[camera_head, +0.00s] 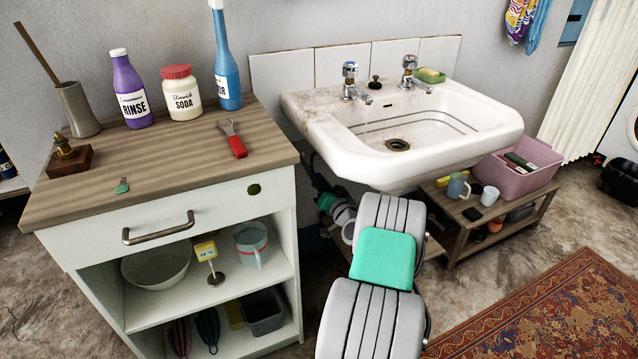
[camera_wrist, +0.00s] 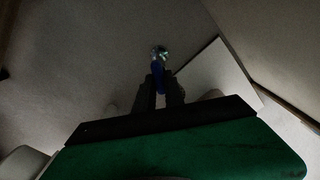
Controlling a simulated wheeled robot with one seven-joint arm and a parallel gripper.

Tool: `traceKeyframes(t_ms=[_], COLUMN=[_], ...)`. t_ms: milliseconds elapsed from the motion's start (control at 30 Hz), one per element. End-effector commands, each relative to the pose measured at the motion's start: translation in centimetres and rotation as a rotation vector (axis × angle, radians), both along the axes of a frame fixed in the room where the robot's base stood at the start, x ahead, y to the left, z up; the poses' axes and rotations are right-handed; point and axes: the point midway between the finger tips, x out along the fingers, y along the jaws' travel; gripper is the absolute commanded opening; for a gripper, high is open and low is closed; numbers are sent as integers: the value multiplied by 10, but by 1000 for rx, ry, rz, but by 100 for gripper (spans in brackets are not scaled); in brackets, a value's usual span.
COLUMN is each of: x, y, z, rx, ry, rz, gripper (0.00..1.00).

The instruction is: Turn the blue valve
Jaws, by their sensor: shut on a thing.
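The blue valve (camera_wrist: 157,74) shows in the wrist view as a small blue handle with a shiny metal fitting behind it. My gripper (camera_wrist: 160,92) has its two dark fingers closed on either side of the blue handle and is shut on it. The picture there is dark, so the exact contact is hard to make out. In the head view, my arm reaches in under the left side of the white sink (camera_head: 450,150). The valve cannot be made out in that view, and the gripper's tips are hidden beneath the basin.
A thin stream of water seems to fall from the left tap (camera_head: 350,85). A wooden-topped cabinet (camera_head: 190,172) stands close to the left of my arm. A low wooden bench (camera_head: 468,240) with mugs and a pink bin (camera_head: 518,168) stands under the sink's right side.

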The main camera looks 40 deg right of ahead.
Motion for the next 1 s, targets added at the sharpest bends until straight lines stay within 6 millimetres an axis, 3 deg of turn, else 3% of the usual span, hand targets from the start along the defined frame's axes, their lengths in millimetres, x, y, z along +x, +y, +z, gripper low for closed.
traceKeyframes(t_ms=[1000], x=[-1], y=[-1], z=[-4], rx=[865], ry=[-251], rz=[0], gripper=[0])
